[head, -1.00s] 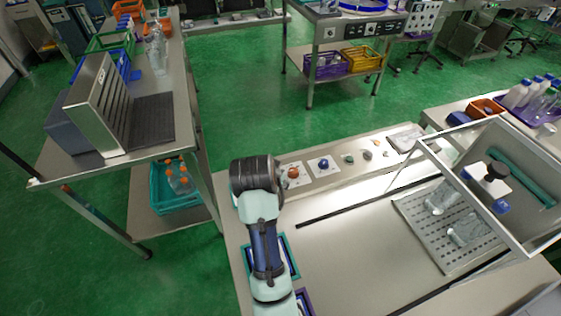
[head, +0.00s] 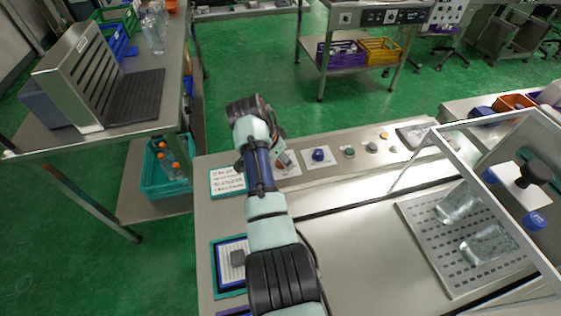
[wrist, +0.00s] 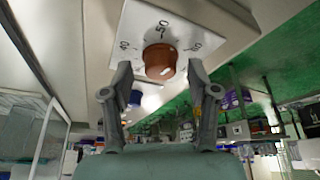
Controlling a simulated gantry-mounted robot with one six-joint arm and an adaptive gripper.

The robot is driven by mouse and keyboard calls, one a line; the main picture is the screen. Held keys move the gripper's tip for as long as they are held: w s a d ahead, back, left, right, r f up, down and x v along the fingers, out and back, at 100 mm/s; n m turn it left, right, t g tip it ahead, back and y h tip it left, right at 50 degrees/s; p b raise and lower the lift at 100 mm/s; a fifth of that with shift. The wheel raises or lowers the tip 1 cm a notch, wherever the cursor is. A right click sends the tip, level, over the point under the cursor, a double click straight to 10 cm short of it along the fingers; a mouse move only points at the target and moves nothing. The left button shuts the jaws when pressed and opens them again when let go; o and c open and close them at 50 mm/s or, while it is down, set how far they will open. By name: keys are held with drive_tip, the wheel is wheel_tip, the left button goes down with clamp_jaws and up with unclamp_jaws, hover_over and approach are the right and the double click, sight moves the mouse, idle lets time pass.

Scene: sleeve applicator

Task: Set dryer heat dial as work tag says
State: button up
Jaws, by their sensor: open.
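An orange-brown dial (wrist: 160,60) sits on a white plate with a printed scale (wrist: 150,22) in the wrist view. A "50" mark and a tick stand above the dial, with other numbers at its sides. My gripper (wrist: 160,74) is open, its two fingers at either side of the dial; contact cannot be told. In the head view the dial (head: 284,161) is partly hidden by my arm. A white card with lettering in a teal frame (head: 227,181), likely the work tag, lies left of my arm. Its writing is too small to read surely.
A blue knob (head: 318,155) on its own plate stands right of the dial, then green and grey buttons (head: 349,152). A clear-sided cabinet (head: 470,130) stands over a perforated tray (head: 440,262) at right. A framed pad (head: 232,252) lies at left.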

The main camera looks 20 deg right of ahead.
drive_tip(key=shift+d+f, duration=0.15)
drive_tip(key=shift+f, duration=0.1)
clamp_jaws()
drive_tip(key=shift+r, duration=0.1)
drive_tip(key=shift+p, duration=0.45)
drive_tip(key=p, duration=0.1)
drive_tip(key=n+p, duration=0.1)
drive_tip(key=p, duration=0.1)
drive_tip(key=shift+r+n+t+p, duration=0.3)
drive_tip(key=n+t+y+p, duration=0.1)
drive_tip(key=n+p, duration=0.2)
drive_tip(key=p, duration=0.3)
drive_tip(key=n+t+y+p, duration=0.1)
drive_tip(key=n+p, duration=0.2)
drive_tip(key=n, duration=0.1)
drive_tip(key=shift+d+f+p, duration=0.1)
drive_tip(key=shift+f+p, duration=0.05)
drive_tip(key=shift+p, duration=0.15)
drive_tip(key=n+y, duration=0.1)
drive_tip(key=n, duration=0.1)
drive_tip(key=n+p, duration=0.1)
drive_tip(key=n, duration=0.1)
drive_tip(key=shift+f+n+t+y, duration=0.2)
drive_tip(key=shift+n+t+y, duration=0.1)
drive_tip(key=shift+y, duration=0.1)
